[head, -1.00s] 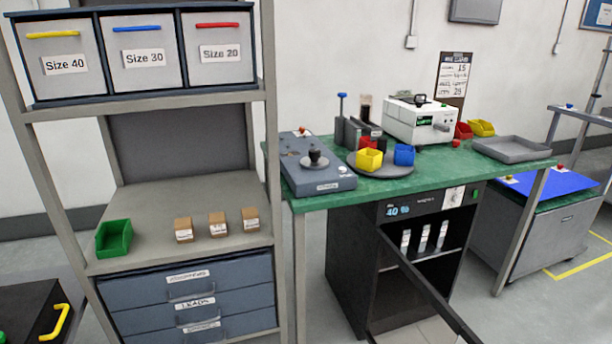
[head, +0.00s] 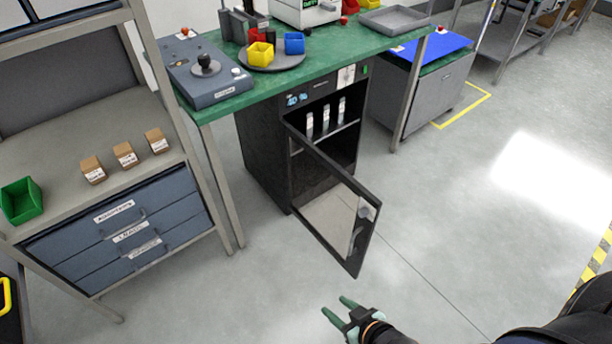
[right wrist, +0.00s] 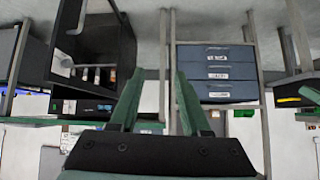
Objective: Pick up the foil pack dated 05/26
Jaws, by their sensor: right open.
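Three slim pale packs (head: 325,118) stand upright side by side on the shelf of the black cabinet (head: 262,150) under the green bench. They may be the foil packs; their dates are too small to read. The cabinet door (head: 338,215) hangs open toward me. My right gripper (head: 338,309) is open and empty, low in front of the door and well apart from the packs. In the upside-down right wrist view its two green fingers (right wrist: 158,78) are spread, with the cabinet at the left. My left gripper is out of view.
The open door's free edge juts out between my right gripper and the shelf. The green bench (head: 330,45) is above the cabinet. A rack with blue drawers (head: 130,240) and small brown boxes (head: 124,154) stands left. Grey floor (head: 470,220) is clear to the right.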

